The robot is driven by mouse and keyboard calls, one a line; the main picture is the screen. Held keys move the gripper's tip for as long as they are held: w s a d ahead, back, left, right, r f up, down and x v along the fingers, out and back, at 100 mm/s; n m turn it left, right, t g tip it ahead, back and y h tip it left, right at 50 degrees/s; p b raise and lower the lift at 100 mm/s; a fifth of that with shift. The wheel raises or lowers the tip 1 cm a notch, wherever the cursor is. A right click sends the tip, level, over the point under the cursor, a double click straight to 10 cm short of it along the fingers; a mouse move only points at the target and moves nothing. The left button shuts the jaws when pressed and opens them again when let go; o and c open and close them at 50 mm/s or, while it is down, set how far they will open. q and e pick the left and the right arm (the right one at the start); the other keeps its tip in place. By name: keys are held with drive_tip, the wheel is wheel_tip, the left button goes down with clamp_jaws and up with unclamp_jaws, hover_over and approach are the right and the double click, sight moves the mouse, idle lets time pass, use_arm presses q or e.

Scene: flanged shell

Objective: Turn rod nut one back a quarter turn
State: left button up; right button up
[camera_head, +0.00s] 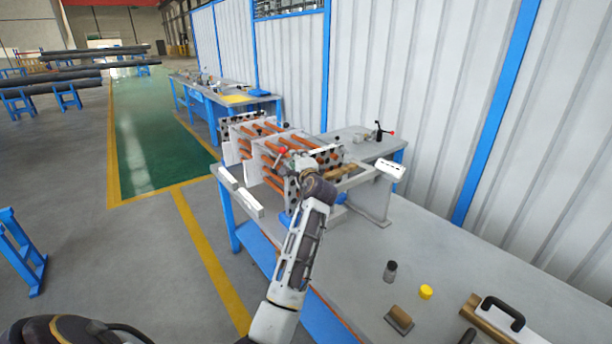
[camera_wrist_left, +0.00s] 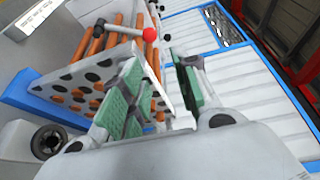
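The flanged shell (camera_head: 262,160) stands on the workbench, with orange rods running between perforated white plates. In the left wrist view its plate (camera_wrist_left: 85,82) with dark holes and orange rod ends is close by. My left gripper (camera_wrist_left: 158,82) is open, its two green-padded fingers apart beside this plate's edge. I see nothing clearly held between them. In the head view the wrist of my left arm (camera_head: 316,190) hides the fingers and part of the shell. I cannot tell which rod nut is number one. My right gripper is not in view.
A red-knobbed lever (camera_wrist_left: 142,33) sticks out close to the fingers. A corrugated wall (camera_head: 420,70) rises behind.

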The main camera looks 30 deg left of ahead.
use_arm(q)
drive_tip(key=p+v, duration=0.2)
drive_tip(key=v, duration=0.9)
drive_tip(key=shift+f, duration=0.3)
idle(1.3)
drive_tip(key=shift+a, duration=0.1)
drive_tip(key=shift+p, duration=0.4)
drive_tip(key=shift+o, duration=0.4)
